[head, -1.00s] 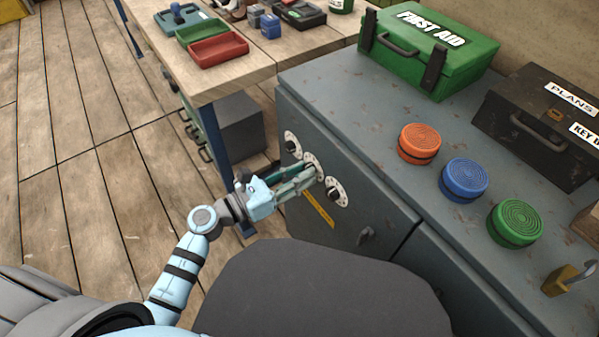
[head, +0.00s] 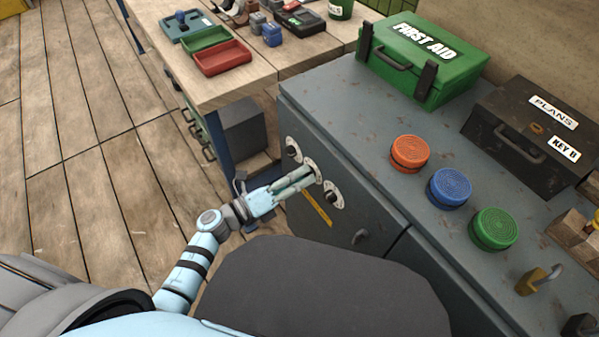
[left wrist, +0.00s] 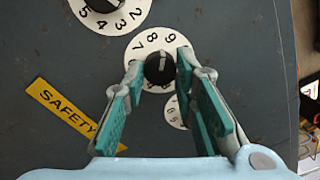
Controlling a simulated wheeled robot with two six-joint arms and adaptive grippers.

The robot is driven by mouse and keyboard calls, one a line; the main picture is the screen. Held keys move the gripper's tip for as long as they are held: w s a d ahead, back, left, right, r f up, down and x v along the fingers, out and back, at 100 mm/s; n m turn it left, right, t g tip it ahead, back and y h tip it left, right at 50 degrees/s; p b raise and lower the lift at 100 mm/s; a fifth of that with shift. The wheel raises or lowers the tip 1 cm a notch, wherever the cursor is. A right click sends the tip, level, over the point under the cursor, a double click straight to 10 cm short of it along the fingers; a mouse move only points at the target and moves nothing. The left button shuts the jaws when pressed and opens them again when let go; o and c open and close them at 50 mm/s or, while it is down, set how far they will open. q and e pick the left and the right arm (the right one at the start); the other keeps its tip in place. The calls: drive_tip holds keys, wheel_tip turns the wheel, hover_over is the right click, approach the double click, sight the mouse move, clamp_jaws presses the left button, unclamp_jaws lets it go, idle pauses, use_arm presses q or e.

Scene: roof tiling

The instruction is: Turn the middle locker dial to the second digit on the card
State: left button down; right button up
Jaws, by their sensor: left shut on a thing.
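A second dial (left wrist: 128,15) shows 2 to 5; a third (left wrist: 173,111) is partly hidden. I see no digit card. My right gripper is out of view.
A yellow SAFETY label (left wrist: 67,110) is beside the dials. On the locker top are orange (head: 410,152), blue (head: 450,187) and green (head: 493,228) round pieces, a green first aid box (head: 425,60) and a dark PLANS box (head: 530,125). A wooden bench (head: 185,75) stands behind.

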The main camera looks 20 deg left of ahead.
use_arm(q)
drive_tip(key=n+p, duration=0.1)
drive_tip(key=n, duration=0.1)
drive_tip(key=shift+r+n+p, duration=0.1)
drive_tip(key=shift+n+p, duration=0.2)
drive_tip(key=shift+n, duration=0.1)
drive_tip(key=n+p, duration=0.1)
drive_tip(key=n, duration=0.2)
drive_tip(key=shift+n+p, duration=0.4)
drive_tip(key=n+p, duration=0.2)
drive_tip(key=n, duration=0.3)
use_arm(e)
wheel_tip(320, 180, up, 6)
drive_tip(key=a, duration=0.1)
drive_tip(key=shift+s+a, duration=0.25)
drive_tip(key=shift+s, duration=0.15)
use_arm(q)
drive_tip(key=shift+n, duration=0.3)
drive_tip(key=c, duration=1.3)
unclamp_jaws()
drive_tip(key=shift+s, duration=0.1)
drive_tip(key=v, duration=1.2)
drive_tip(key=shift+d, duration=0.2)
drive_tip(key=shift+s, duration=0.1)
